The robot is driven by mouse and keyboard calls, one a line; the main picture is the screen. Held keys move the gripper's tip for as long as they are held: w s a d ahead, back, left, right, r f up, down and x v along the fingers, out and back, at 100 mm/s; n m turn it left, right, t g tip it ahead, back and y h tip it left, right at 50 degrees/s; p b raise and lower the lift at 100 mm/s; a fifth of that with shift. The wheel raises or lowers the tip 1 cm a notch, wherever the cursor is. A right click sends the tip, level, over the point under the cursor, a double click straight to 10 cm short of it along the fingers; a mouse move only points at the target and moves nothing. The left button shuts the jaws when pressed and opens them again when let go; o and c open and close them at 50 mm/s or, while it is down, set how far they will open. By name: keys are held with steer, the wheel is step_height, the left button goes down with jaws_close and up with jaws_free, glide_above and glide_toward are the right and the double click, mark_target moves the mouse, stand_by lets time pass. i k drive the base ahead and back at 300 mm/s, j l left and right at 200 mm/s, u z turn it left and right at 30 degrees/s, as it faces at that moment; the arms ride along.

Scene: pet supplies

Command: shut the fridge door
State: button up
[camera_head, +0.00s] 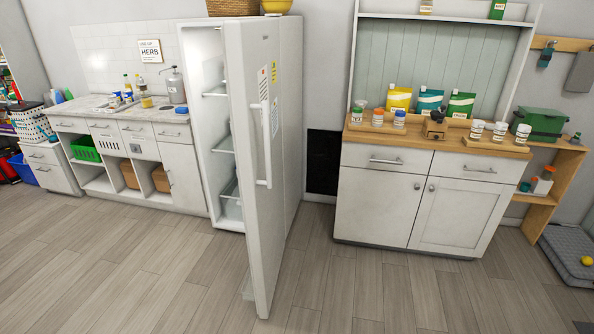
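The white fridge (291,110) stands against the back wall in the middle of the view. Its door (246,200) is wide open and swung out toward me, hinged on the fridge's right side. A long vertical white handle (265,145) is on the door's outer face, which is turned to the right. Part of the lit interior with shelves (219,145) shows to the left of the door. The rest of the interior is hidden behind the door. My gripper is not in view.
A white counter (175,133) with a sink stands left of the fridge. A white hutch cabinet (375,205) stands to the right, holding jars and pouches. The wood floor (150,270) in front is clear. A basket (232,7) sits on the fridge top.

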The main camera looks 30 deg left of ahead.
mark_target(251, 46)
steer(key=i+l+u, duration=0.15)
steer(key=i+u, duration=0.3)
steer(key=i+l+u, duration=1.05)
steer(key=i+l, duration=0.2)
steer(key=i+z, duration=0.3)
steer(key=i, duration=0.35)
steer(key=j, duration=0.05)
